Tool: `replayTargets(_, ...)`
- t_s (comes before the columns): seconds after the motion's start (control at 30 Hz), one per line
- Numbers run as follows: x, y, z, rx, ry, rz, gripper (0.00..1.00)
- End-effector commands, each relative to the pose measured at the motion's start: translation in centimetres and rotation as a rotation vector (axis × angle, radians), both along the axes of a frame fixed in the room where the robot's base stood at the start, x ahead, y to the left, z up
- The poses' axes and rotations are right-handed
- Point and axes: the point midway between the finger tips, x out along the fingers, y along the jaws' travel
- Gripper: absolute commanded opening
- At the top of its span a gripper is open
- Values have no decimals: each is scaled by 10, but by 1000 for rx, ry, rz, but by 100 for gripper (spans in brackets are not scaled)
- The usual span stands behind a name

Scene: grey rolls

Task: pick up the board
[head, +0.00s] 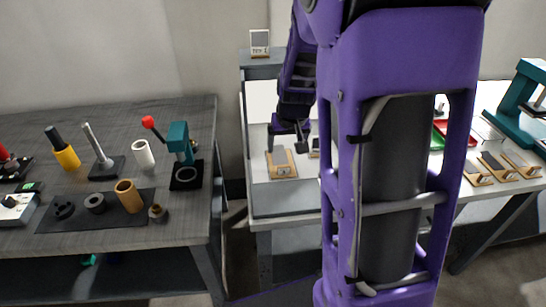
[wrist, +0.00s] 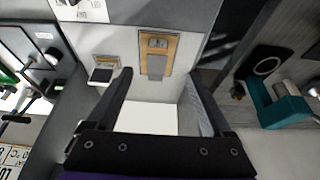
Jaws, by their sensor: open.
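A wooden board (head: 281,164) with a grey plate on it lies on the white bench top, just below my gripper (head: 288,136) in the head view. In the wrist view the board (wrist: 172,51) is ahead of the fingertips, near the middle. My gripper (wrist: 156,78) is open and nothing is between its fingers. The board appears apart from the fingers; the exact height gap is hard to tell. A smaller dark piece with a light edge (wrist: 102,74) lies left of the board in the wrist view, close to the left finger.
A white panel (wrist: 145,118) shows between the fingers. More wooden boards (head: 494,168) lie on the bench at right, beyond my arm. A dark table (head: 110,225) at left holds a teal press (head: 180,145), cylinders and a mat. A gap separates table and bench.

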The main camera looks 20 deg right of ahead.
Motion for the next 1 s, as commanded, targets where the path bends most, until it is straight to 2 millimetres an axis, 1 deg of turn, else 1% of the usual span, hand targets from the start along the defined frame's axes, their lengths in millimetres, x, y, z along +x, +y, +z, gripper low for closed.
replayTargets(0.03, 4, -2, -15, 0, 5, -2, 85)
replayTargets(0.1, 10, -3, -30, 0, 5, -2, 85)
replayTargets(0.2, 17, -5, -49, -1, 5, -1, 85)
replayTargets(0.3, 24, -6, -63, -1, 2, 0, 85)
replayTargets(0.4, 28, -6, -71, 0, 3, 1, 85)
replayTargets(0.57, 31, -8, -79, -1, 1, 1, 85)
replayTargets(0.8, 44, -14, -112, 1, 3, 0, 85)
replayTargets(0.9, 47, -15, -120, -1, 3, 1, 85)
replayTargets(1.0, 49, -15, -122, -1, 1, 2, 85)
